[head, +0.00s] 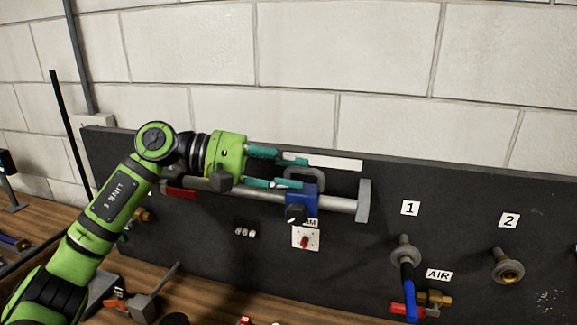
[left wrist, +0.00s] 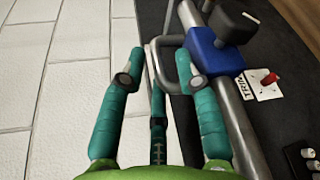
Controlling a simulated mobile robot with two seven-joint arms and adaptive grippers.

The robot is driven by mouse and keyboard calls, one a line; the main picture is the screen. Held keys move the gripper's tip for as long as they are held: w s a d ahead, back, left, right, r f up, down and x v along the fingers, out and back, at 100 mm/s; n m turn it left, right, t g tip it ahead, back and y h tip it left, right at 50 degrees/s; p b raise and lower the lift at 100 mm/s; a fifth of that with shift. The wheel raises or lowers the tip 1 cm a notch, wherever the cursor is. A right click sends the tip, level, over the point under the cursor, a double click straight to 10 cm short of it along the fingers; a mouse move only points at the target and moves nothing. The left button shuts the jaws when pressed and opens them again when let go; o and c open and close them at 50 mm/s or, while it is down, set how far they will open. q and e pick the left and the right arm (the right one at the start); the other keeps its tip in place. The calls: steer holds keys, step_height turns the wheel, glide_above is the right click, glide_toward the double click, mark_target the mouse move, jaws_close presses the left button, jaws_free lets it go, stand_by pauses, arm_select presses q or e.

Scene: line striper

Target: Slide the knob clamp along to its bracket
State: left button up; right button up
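The knob clamp (head: 302,196) is a blue block with a black knob, on a grey rail (head: 335,204) fixed to a dark panel. A grey loop handle sticks out from the clamp. The clamp also shows in the left wrist view (left wrist: 228,46). A light grey bracket (head: 364,201) stands at the rail's right end, clear of the clamp. My left gripper (head: 302,172) is open, its teal fingers pointing right, at the loop handle. In the left wrist view, the handle (left wrist: 171,42) lies just beyond and between the fingertips (left wrist: 156,68), closer to the right one. My right gripper is not in view.
A red piece (head: 181,194) sits near the rail's left end. Below the clamp is a white plate (head: 305,239) with a red switch. Valves (head: 404,254) labelled 1 and 2 stand farther right. The rail between clamp and right bracket looks clear.

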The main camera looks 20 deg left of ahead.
arm_select(q)
jaws_close()
steer(key=shift+f, duration=0.1)
